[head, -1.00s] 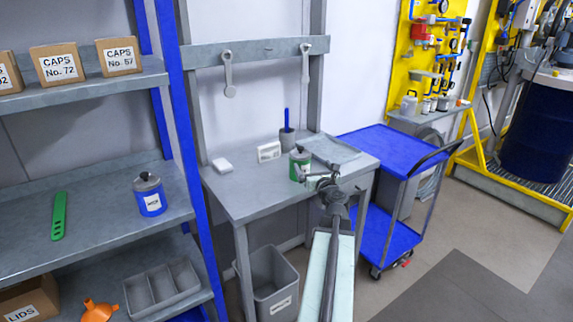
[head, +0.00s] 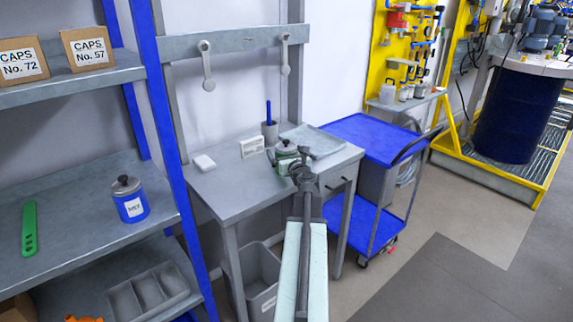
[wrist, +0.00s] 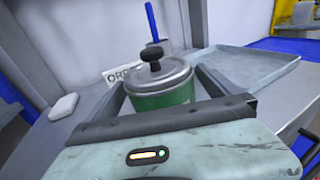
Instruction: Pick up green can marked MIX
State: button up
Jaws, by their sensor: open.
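The green can (head: 285,149), with a grey lid and black knob, stands upright on the grey workbench (head: 228,190). My gripper (head: 302,165) hides part of it in the head view. In the wrist view the can (wrist: 163,98) stands between the two spread fingers of my open gripper (wrist: 160,80). One finger is to its left and one to its right. I cannot tell if either touches it. The front bar of the gripper hides the can's lower part. No MIX marking is readable.
A blue-handled item stands in a grey cup (head: 270,130) behind the can. A sign (head: 252,146), a white block (head: 204,163) and a grey tray (head: 312,140) share the bench. A blue can (head: 130,203) is on the left shelf. A blue cart (head: 370,138) stands right.

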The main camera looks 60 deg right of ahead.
jog(key=x, duration=0.3)
jog(key=shift+f, duration=0.15)
jog(key=shift+s, duration=0.1)
jog(key=c, duration=2)
notch_tip(320, 180, up, 10)
jog(key=p, duration=1)
jog(key=shift+r, duration=0.2)
jog(key=shift+f, duration=0.1)
